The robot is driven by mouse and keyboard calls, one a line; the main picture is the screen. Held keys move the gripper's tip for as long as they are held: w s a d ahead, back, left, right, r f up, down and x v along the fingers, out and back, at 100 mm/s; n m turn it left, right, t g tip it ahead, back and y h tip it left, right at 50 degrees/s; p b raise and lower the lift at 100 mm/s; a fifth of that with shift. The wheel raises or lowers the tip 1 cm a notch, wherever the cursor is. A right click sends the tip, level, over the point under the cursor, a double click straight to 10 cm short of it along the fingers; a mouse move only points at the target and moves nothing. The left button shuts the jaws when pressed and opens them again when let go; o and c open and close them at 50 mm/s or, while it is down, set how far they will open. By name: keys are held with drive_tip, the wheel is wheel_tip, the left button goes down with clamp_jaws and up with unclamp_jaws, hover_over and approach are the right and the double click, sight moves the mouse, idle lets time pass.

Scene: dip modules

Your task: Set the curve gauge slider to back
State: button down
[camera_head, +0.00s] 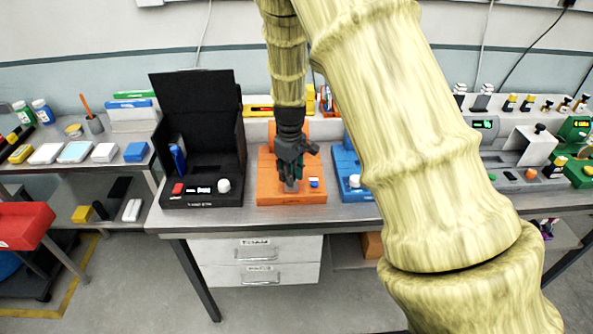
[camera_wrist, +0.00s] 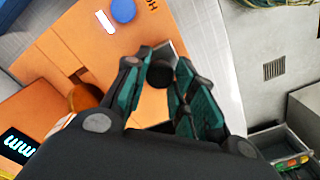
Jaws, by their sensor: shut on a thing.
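The orange module, which I take as the curve gauge (camera_head: 268,193), stands on the bench below my gripper (camera_head: 290,180). The wrist view also shows its orange face (camera_wrist: 95,55) and a small dark screen with a white wave line (camera_wrist: 20,144). My gripper (camera_wrist: 163,70) has its teal-padded fingers on both sides of a dark round knob (camera_wrist: 158,75), which I take as the slider's handle, and is shut on it. A grey plate (camera_wrist: 166,48) shows beside the knob. In the head view the fingers hide the knob, so its place along its track cannot be told.
The orange face also carries a blue round button (camera_wrist: 122,10) and a white bar (camera_wrist: 106,20). A black case with a raised lid (camera_head: 197,95) stands close on the left. A blue module (camera_head: 347,165) stands close on the right, partly behind my arm.

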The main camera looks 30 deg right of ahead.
drive_tip(key=shift+s+f, duration=0.1)
drive_tip(key=shift+s, duration=0.1)
drive_tip(key=c, duration=1.1)
unclamp_jaws()
drive_tip(key=shift+c, duration=0.2)
drive_tip(key=shift+w+r, duration=0.1)
drive_tip(key=shift+r, duration=0.3)
wheel_tip(320, 180, up, 11)
drive_tip(key=shift+r, duration=0.2)
